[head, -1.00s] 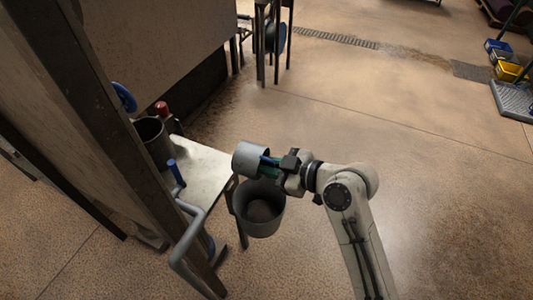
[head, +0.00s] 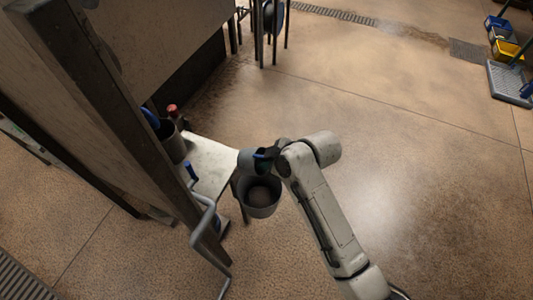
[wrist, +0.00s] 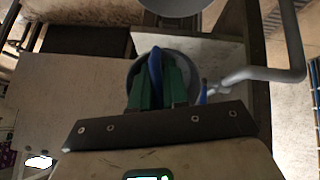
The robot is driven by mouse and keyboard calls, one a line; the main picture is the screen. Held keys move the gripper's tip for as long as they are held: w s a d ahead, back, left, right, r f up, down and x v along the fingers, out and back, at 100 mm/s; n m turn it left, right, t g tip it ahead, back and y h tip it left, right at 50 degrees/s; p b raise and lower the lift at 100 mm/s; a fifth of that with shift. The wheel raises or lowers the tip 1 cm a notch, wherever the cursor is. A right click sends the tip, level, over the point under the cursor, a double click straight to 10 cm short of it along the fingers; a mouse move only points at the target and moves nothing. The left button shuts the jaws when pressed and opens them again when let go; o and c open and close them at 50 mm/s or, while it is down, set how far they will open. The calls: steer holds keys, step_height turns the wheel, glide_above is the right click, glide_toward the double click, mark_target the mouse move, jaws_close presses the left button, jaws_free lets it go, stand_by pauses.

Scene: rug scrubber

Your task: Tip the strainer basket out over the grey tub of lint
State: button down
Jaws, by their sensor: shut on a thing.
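The strainer basket (head: 247,160) is a small grey cylinder in the head view, at the back edge of the tub's opening. My gripper (head: 265,154) is shut on its blue handle; in the wrist view the green fingers (wrist: 158,88) close on the blue handle (wrist: 155,68), with the round grey basket rim (wrist: 133,70) behind them. The basket looks tilted, but its mouth and contents are hidden. The grey tub (head: 262,212) stands just below and in front of the basket, with a dark grey mass of lint (head: 261,195) inside.
A pale bench (head: 213,160) lies left of the tub, with a dark pot (head: 173,147) and red knob (head: 173,110). A bent grey pipe (head: 206,215) and a dark post (head: 120,140) stand close on the left.

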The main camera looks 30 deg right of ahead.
steer(key=shift+r+g, duration=0.1)
steer(key=shift+g, duration=0.2)
steer(key=r+p, duration=0.1)
steer(key=p, duration=0.2)
steer(key=shift+w+a+g+h, duration=0.1)
steer(key=shift+w+g+h, duration=0.05)
steer(key=shift+g+h, duration=0.25)
steer(key=g+h+p, duration=0.1)
steer(key=g+p, duration=0.1)
steer(key=p, duration=0.1)
steer(key=shift+w+a+r+h+p, duration=0.2)
steer(key=shift+h+p, duration=0.1)
steer(key=shift+h, duration=0.1)
steer(key=g+h, duration=0.2)
steer(key=g, duration=0.1)
steer(key=shift+w+a+f, duration=0.1)
steer(key=shift+w, duration=0.15)
steer(key=g+h, duration=0.1)
steer(key=g, duration=0.1)
steer(key=shift+w+a+n+g+h+b, duration=0.1)
steer(key=shift+w+n+g+h+b, duration=0.1)
steer(key=shift+n+g+h+b, duration=0.15)
steer(key=shift+r+g+h, duration=0.25)
steer(key=shift+r+h, duration=0.05)
steer(key=shift+h, duration=0.05)
